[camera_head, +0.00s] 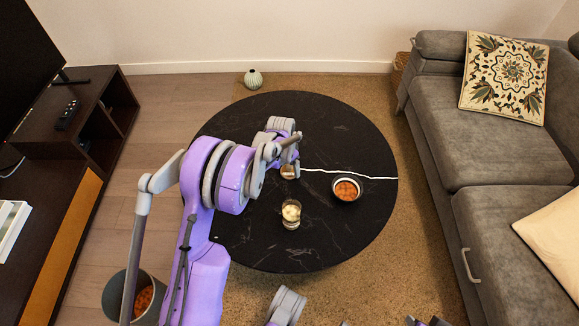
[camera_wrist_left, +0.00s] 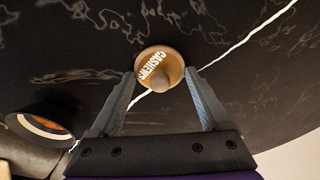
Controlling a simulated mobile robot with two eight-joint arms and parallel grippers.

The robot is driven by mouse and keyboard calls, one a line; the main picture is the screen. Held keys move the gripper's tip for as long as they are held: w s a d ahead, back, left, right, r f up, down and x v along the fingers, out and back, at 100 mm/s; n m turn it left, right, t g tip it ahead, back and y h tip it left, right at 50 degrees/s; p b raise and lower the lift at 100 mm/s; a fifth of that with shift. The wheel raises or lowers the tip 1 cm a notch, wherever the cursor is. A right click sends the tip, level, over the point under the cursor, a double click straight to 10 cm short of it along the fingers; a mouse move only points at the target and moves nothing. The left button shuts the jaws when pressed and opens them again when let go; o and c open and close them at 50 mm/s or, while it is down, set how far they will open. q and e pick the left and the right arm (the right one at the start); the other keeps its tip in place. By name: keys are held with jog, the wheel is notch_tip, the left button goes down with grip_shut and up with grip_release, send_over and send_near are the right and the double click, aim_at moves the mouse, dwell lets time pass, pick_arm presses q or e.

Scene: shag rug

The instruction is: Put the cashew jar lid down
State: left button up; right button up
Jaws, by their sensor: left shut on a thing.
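The cashew jar lid (camera_wrist_left: 152,64) is a round tan disc with a knob and the word "CASHEWS" on it. My left gripper (camera_wrist_left: 163,78) is shut on it, with one finger on each side. In the head view the lid (camera_head: 287,173) shows at the tips of my left gripper (camera_head: 291,168), over the black round table (camera_head: 345,125). I cannot tell whether the lid touches the table. An open glass jar (camera_head: 291,216) with pale contents stands on the table, nearer than the lid. My right gripper is not clearly in view.
A bowl of orange food (camera_head: 347,190) stands right of the lid; a white vein or line runs behind it. The table's far and right parts are clear. A grey sofa (camera_head: 480,150) stands right, a dark TV cabinet (camera_head: 50,170) left, and a bin (camera_head: 115,295) lower left.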

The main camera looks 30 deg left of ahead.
pick_arm(q)
jog(key=o, duration=1.2)
jog(key=shift+f, duration=0.1)
jog(key=shift+c, duration=0.2)
